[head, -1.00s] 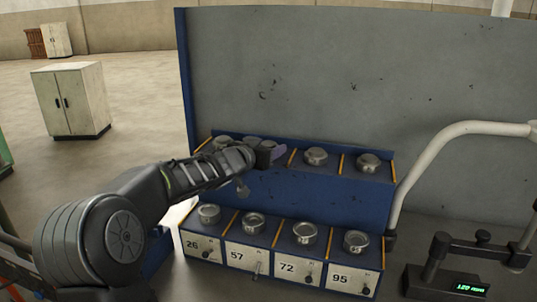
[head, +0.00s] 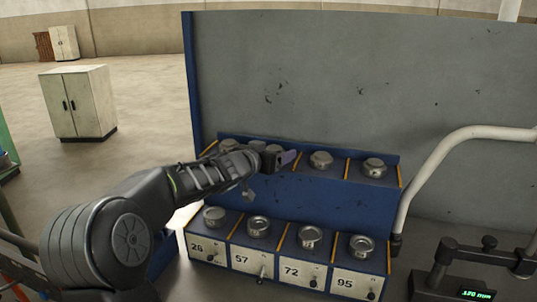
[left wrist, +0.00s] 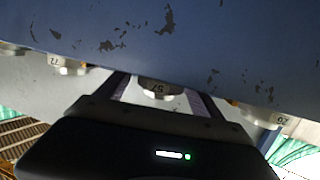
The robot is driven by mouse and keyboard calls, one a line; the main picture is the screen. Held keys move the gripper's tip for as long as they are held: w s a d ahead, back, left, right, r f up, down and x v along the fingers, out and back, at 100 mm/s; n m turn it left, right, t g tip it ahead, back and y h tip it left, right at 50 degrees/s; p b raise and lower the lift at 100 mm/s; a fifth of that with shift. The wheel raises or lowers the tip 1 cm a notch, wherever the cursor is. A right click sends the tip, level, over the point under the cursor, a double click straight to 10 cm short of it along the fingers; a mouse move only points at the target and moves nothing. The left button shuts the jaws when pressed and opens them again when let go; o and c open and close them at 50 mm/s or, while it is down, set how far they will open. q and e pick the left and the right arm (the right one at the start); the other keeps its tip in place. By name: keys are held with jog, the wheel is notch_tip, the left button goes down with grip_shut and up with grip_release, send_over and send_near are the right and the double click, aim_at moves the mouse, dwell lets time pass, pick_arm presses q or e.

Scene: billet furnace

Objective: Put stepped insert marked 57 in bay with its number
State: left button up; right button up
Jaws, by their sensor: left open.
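The stepped insert marked 57 (left wrist: 158,88) is a grey metal piece with its number facing the left wrist camera. It sits on the rack's upper shelf, mostly hidden behind my left gripper in the head view. My left gripper (head: 286,158) is open at that shelf. In the left wrist view its two fingers (left wrist: 163,97) stand on either side of the insert; I cannot tell whether they touch it.
Inserts marked 72 (left wrist: 68,65) and 26 (left wrist: 258,116) flank the insert. Yellow dividers separate places. Lower bays marked 72 (head: 310,237) and 95 (head: 362,246) lie right of bay 57. A pale curved tube (head: 440,158) and a gauge reading 120 mm (head: 476,293) stand at right.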

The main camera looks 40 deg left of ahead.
pick_arm(q)
jog(key=p+v, duration=0.1)
jog(key=v, duration=1.1)
